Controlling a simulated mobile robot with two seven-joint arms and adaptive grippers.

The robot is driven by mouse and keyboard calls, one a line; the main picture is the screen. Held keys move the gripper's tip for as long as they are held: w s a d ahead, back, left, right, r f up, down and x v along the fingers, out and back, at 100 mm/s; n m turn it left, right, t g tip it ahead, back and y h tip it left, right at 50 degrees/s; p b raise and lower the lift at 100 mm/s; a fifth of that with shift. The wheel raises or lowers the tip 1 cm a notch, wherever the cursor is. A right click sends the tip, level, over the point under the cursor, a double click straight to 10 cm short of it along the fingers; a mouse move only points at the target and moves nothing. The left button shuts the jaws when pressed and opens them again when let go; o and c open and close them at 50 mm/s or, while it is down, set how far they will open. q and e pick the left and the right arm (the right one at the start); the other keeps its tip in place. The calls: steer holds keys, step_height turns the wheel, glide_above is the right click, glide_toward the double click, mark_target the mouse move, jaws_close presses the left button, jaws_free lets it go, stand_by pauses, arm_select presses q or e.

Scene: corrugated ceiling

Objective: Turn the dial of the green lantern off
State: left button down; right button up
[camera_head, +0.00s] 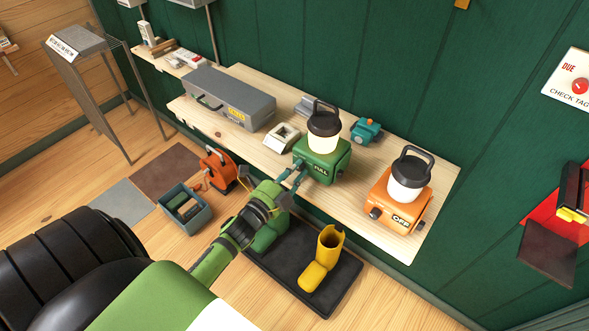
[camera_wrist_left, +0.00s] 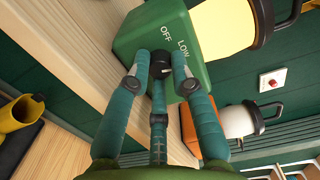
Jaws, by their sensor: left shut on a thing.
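The green lantern (camera_head: 325,160) stands on the wooden shelf, with a black handle on top and a warm cream-yellow globe. Its front bears white lettering. In the wrist view the green lantern (camera_wrist_left: 218,72) shows the words OFF and LOW beside a black dial (camera_wrist_left: 160,62). My left gripper (camera_head: 291,180) reaches up from the lower left to the lantern's left side. In the wrist view the teal fingers of my left gripper (camera_wrist_left: 163,68) are closed around the dial. The fingers partly cover the dial, and its exact setting is hard to read. My right gripper is not in view.
An orange lantern (camera_head: 397,200) marked OFF, with a whiter globe, stands to the right on the shelf (camera_head: 437,215). A grey toolbox (camera_head: 230,98), a small pale block (camera_head: 282,136) and a teal item (camera_head: 366,130) share the shelf.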

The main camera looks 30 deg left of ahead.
arm_select(q)
steer(key=n+p, duration=0.1)
steer(key=n, duration=0.2)
steer(key=shift+n, duration=0.4)
steer(key=n, duration=0.3)
steer(key=shift+n+p, duration=0.3)
steer(key=shift+p, duration=0.1)
steer(key=n, duration=0.3)
steer(key=shift+n+p, duration=0.3)
steer(key=shift+p, duration=0.1)
steer(key=shift+n, duration=1.8)
steer(key=shift+p, duration=0.3)
steer(key=c, duration=1.1)
jaws_free()
steer(key=shift+s, duration=0.1)
